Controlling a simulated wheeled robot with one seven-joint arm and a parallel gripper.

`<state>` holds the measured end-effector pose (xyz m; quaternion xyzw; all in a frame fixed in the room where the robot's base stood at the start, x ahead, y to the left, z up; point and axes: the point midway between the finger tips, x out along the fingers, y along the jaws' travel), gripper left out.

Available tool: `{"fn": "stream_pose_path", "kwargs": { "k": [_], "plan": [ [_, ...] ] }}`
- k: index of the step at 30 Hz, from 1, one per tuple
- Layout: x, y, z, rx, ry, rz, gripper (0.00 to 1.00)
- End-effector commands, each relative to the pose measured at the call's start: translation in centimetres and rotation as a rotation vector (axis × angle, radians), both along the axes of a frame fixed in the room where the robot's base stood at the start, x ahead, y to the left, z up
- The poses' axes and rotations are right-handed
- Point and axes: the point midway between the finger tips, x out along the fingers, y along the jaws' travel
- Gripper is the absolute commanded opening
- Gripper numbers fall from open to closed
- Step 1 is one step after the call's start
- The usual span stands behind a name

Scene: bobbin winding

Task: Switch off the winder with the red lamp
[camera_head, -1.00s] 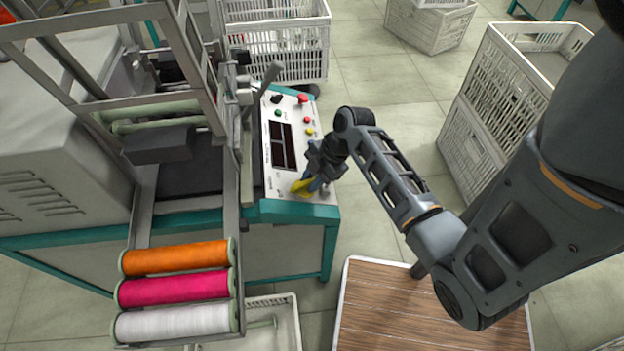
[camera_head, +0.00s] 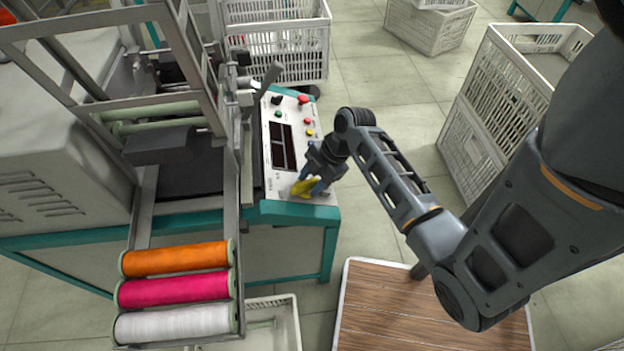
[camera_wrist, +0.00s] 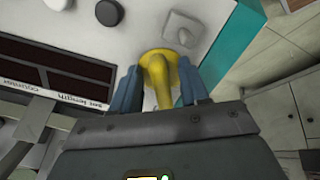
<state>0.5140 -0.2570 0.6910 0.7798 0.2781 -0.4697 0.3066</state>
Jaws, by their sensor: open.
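The winder (camera_head: 280,242) stands at left with a pale sloping control panel (camera_head: 270,185). A yellow switch handle (camera_head: 303,187) sits at the panel's near end. In the wrist view the yellow handle (camera_wrist: 157,75) lies between the two blue fingers of my gripper (camera_wrist: 163,86). The fingers are open on either side of it; whether either touches it is unclear. In the head view my gripper (camera_head: 312,180) is down at the handle and partly covers it. A small red button or lamp (camera_head: 307,121) is farther up the panel; I cannot tell if it is lit.
A larger red button (camera_head: 302,99) and a lever (camera_head: 267,80) are at the panel's far end. Orange, pink and white spools (camera_head: 175,291) are at front left. White crates (camera_head: 505,90) stand behind my arm.

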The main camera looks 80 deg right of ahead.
Motion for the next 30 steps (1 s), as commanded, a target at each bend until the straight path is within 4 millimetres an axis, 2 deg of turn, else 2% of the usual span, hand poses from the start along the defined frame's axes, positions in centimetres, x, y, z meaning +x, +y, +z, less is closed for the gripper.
{"fn": "stream_pose_path", "kwargs": {
  "k": [5, 15, 20, 30],
  "plan": [
    [-0.7, -0.3, 1.6, -0.002, -0.001, -0.001, 0.45],
    [-2.7, -1.1, 6.2, -0.002, -0.001, 0.000, 0.45],
    [-3.1, -1.1, 6.9, -0.001, -0.001, 0.001, 0.45],
    [-3.1, -1.1, 7.0, 0.000, 0.000, 0.000, 0.45]
  ]
}}
